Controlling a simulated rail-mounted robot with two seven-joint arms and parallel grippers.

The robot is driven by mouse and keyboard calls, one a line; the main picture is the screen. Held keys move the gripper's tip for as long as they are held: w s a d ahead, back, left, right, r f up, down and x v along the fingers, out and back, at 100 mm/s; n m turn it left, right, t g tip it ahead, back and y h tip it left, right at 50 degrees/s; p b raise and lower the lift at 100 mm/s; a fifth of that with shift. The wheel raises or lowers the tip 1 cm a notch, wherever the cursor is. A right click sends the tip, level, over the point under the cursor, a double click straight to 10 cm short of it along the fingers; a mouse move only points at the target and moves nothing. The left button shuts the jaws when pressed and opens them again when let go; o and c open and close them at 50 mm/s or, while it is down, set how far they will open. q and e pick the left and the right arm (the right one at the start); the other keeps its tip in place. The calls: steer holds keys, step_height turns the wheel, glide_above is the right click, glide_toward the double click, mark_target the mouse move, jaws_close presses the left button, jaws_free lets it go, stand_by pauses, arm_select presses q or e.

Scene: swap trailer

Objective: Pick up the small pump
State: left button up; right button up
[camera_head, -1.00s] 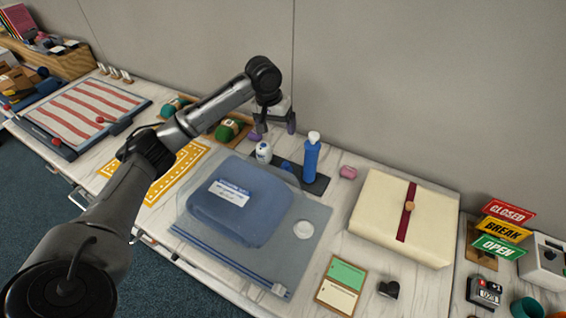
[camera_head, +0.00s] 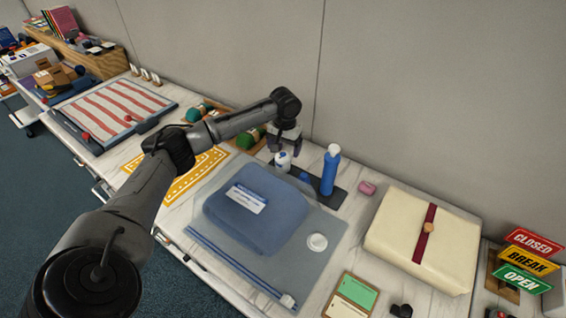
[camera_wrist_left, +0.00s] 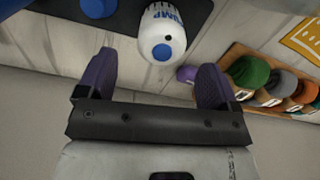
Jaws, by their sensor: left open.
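The small pump (camera_head: 283,162) is a white bottle with a blue mark, standing at the left end of a dark tray (camera_head: 338,197) beside a tall blue bottle (camera_head: 329,170). In the left wrist view the pump (camera_wrist_left: 164,22) shows its blue "PUMP" lettering and a blue round spot. My left gripper (camera_head: 284,147) is open, with purple-padded fingers, right behind the pump in the head view. In the left wrist view the pump lies just beyond the gap between the fingertips (camera_wrist_left: 155,72), and nothing is held. My right gripper is not in view.
Green-topped items (camera_head: 248,138) sit in a wooden holder (camera_wrist_left: 262,98) close by the gripper. A small purple object (camera_wrist_left: 187,74) lies near one finger. A folded blue cloth (camera_head: 257,212) lies in front, a pink piece (camera_head: 367,188) to the right. The wall stands close behind.

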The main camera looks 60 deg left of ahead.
mark_target(283, 154)
arm_select(q)
steer(key=shift+f, duration=0.35)
step_height(283, 154, down, 3)
steer(key=shift+s+f+p, duration=0.15)
steer(key=shift+p, duration=0.65)
steer(key=shift+f, duration=0.6)
steer(key=shift+r, duration=0.1)
steer(key=c, duration=1.1)
steer(key=shift+c, duration=0.2)
